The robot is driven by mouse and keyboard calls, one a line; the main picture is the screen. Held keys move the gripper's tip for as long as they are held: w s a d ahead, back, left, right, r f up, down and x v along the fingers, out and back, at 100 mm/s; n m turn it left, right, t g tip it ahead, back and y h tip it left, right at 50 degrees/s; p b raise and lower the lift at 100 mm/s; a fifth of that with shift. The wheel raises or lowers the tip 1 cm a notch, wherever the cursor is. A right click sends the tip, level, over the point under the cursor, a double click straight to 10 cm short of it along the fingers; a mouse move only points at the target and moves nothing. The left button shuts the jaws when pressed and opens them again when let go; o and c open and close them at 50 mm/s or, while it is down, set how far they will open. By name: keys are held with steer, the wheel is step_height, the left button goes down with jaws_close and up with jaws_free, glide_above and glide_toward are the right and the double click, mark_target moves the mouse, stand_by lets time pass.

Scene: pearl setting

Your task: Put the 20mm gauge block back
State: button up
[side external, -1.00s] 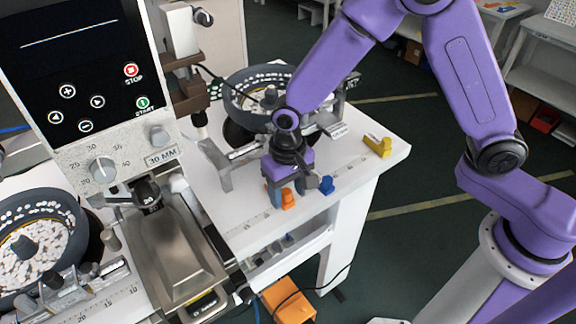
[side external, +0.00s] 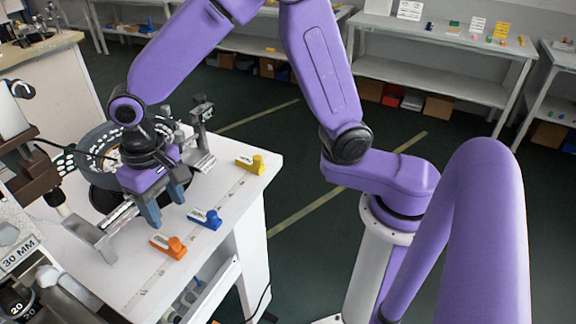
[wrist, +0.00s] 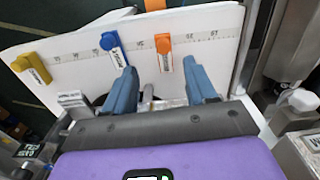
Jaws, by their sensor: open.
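Three small labelled gauge blocks lie on the white table: orange (side external: 168,247), blue (side external: 206,219) and yellow (side external: 250,163). Their labels are too small to read, so I cannot tell which is the 20mm one. My gripper (side external: 165,205) is open and empty, just behind the orange and blue blocks in the side view. In the wrist view my open gripper (wrist: 160,86) points at the row, with the orange block (wrist: 163,52) beyond and between its fingertips. The blue block (wrist: 112,48) is left of it and the yellow block (wrist: 32,67) farther left.
A printed scale (wrist: 205,37) runs along the table edge beside the blocks. A round bowl feeder (side external: 95,150) with a metal chute stands behind my gripper. A machine with a 30 MM plate (side external: 20,252) is at the left.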

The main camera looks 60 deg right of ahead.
steer(key=s+d+r+n, duration=0.3)
steer(key=s+d+n, duration=0.9)
steer(key=s+d, duration=0.7)
steer(key=s, duration=0.2)
steer(key=shift+s, duration=0.3)
stand_by(1.3)
